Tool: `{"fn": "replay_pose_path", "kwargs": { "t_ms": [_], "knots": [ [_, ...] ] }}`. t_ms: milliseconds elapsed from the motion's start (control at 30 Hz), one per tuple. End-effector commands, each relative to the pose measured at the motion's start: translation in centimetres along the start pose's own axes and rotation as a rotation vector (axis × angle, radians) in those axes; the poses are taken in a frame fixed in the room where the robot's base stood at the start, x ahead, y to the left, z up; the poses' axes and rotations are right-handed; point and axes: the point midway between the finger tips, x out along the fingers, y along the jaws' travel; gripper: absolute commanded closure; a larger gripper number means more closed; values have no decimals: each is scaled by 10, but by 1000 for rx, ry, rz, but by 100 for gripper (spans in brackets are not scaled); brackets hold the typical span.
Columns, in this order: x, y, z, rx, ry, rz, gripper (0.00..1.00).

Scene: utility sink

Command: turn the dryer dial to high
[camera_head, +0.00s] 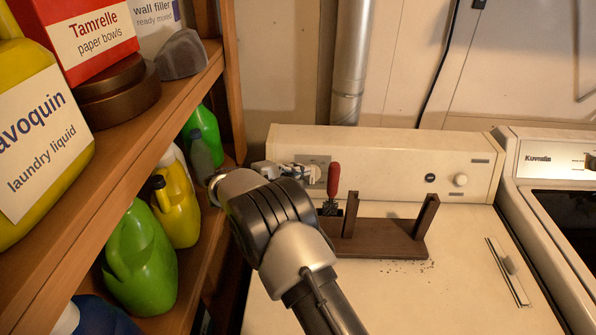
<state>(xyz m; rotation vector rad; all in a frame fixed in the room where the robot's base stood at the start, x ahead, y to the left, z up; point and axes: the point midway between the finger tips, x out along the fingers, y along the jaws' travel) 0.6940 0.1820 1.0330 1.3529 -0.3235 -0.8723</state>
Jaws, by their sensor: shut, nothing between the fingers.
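A cream appliance, likely the dryer, has a raised back control panel (395,160). A grey plate (318,159) is set in the panel's left part, and a dial there is mostly hidden by my gripper and cannot be made out clearly. My gripper (312,174) is shut at the front of this plate, with nothing seen in it; whether it touches the dial I cannot tell. Farther right on the panel are a small dark knob (430,178) and a round white knob (461,180).
A dark wooden rack (385,240) and a red-handled brush (333,180) stand on the appliance top near my gripper. Wooden shelves (130,140) with bottles and boxes are close on the left. A second appliance (545,160) stands at right.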

Motion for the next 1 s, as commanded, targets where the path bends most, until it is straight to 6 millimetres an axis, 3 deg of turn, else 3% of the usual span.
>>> {"fn": "replay_pose_path", "kwargs": {
  "t_ms": [267, 700, 1000],
  "knots": [
    [-6, 0, 1, -1, -2, 1, 100],
    [-93, 0, -1, -1, 3, 2, 100],
    [-120, 0, 0, 0, 0, 1, 100]
  ]
}}
